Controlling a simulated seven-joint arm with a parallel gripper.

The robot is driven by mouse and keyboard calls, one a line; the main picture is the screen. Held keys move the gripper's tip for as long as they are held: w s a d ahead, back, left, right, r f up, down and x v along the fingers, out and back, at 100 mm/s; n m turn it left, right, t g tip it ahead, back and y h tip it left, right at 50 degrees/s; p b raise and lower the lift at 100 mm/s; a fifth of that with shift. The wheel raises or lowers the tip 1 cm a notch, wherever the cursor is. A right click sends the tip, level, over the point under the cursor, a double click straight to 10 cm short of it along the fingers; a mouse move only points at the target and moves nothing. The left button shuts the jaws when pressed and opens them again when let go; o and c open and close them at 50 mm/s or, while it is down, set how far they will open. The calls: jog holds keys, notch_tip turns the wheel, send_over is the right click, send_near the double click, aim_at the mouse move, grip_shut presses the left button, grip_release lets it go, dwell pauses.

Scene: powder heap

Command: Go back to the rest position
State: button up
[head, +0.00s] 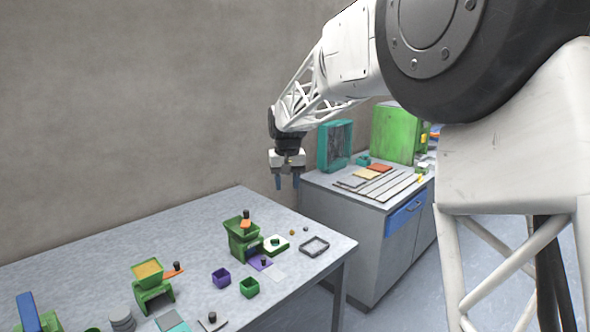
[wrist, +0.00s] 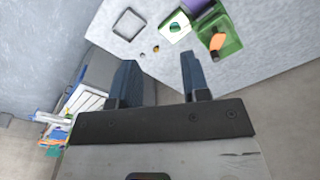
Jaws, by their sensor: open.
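My gripper (head: 288,182) hangs from my white arm, above and beyond the far right part of the grey table (head: 325,238). Its two dark blue fingers point down and stand apart with nothing between them. No finger touches anything that I can see.
On the table stand a green hopper stand (head: 241,238), another with yellow powder (head: 148,270), a purple cup (head: 221,278), a green cup (head: 249,287) and a dark square frame (head: 314,247). A cabinet (head: 345,225) with a green box (head: 394,133) stands behind, right.

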jog(key=s+d+r, duration=0.1)
jog(key=s+d, duration=0.4)
jog(key=s, duration=0.3)
jog(key=s+d+r+m+t, duration=0.1)
jog(key=s+d, duration=0.4)
jog(key=s, duration=0.4)
jog(key=s+d+r, duration=0.1)
jog(key=s+d, duration=0.3)
jog(key=s, duration=0.4)
jog(key=s+d+f, duration=0.2)
jog(key=s+f, duration=0.1)
jog(key=s, duration=0.5)
jog(key=s+d+f, duration=0.2)
jog(key=s+f, duration=0.1)
jog(key=s, duration=0.5)
jog(key=s+d+f+m, duration=0.1)
jog(key=s+d+f, duration=0.1)
jog(key=s, duration=0.6)
jog(key=shift+d+f+t, duration=0.4)
jog(key=shift+f, duration=0.1)
